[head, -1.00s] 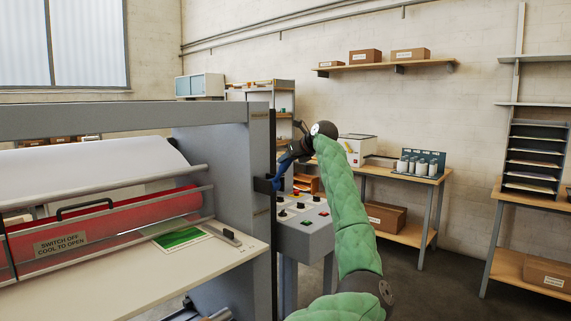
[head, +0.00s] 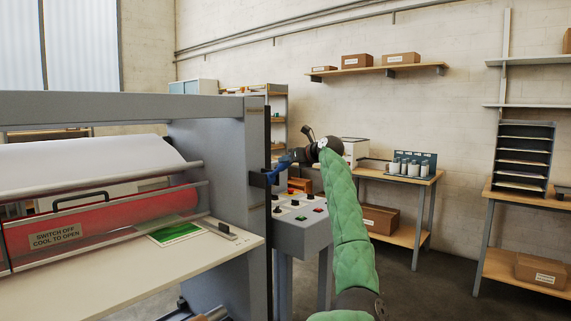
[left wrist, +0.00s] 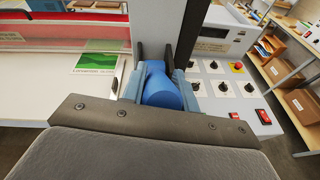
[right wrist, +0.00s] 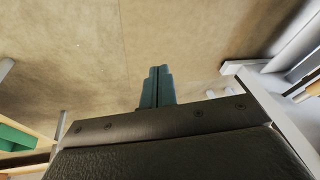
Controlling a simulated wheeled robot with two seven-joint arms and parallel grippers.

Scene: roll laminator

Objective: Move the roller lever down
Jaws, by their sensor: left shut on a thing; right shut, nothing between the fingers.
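The roller lever has a bright blue handle (left wrist: 162,92), seen in the left wrist view between the fingers of my left gripper (left wrist: 160,88), which is shut on it. In the head view, the blue handle (head: 280,167) slants up to the right from the side of the grey laminator frame (head: 215,165), above the control panel. My left gripper (head: 297,156) is at its outer end and partly hides it. My right gripper (right wrist: 157,85) shows only in the right wrist view, shut and empty, with a plain beige surface beyond it.
The control panel (head: 300,226) with knobs and buttons sits just below the lever. The laminator's feed table (head: 130,278) and red roller guard (head: 110,222) are to the left. A wooden bench (head: 400,178) with bottles stands behind, and shelves stand at the right.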

